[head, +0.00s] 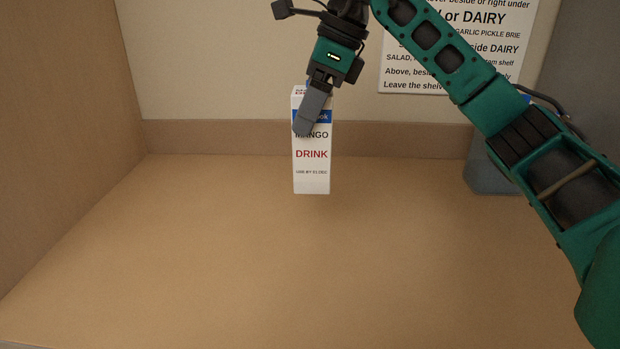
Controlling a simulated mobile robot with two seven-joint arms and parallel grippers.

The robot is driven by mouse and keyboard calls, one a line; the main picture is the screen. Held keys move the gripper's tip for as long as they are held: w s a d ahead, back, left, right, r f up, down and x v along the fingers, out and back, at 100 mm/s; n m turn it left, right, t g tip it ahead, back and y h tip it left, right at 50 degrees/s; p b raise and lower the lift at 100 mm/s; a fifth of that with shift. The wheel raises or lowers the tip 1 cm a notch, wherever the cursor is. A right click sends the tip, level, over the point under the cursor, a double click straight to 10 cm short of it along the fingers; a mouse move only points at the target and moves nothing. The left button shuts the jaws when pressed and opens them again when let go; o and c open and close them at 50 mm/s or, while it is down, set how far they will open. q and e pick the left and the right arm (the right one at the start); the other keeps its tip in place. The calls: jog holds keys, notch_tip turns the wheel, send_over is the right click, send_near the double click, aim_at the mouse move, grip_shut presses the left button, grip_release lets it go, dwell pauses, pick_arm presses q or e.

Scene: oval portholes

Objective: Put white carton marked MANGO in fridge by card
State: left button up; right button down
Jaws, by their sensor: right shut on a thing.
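The white carton (312,175) shows in the head view, upright, with a blue band and the words MANGO and DRINK. My right gripper (308,115) comes down on it from above and is shut on its upper part. One grey finger covers part of the label. The carton's base seems to be at or just above the tan surface; I cannot tell if it touches. The card (455,50) is on the back wall at upper right, partly hidden by my right arm. Readable words include DAIRY, SALAD and PICKLE BRIE. No fridge can be made out. My left gripper is out of view.
The tan surface (230,260) is wide and bare in front of and left of the carton. A brown wall (60,110) bounds it on the left, and a low brown ledge (220,136) runs along the back. A grey object (485,178) stands behind my arm at right.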

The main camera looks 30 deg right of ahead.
aim_at(308, 171)
notch_tip(308, 171, down, 11)
jog(key=shift+r+b, duration=0.2)
jog(key=shift+b, duration=0.3)
jog(key=shift+f, duration=0.1)
jog(key=shift+f, duration=0.15)
jog(key=shift+c, duration=0.6)
grip_release()
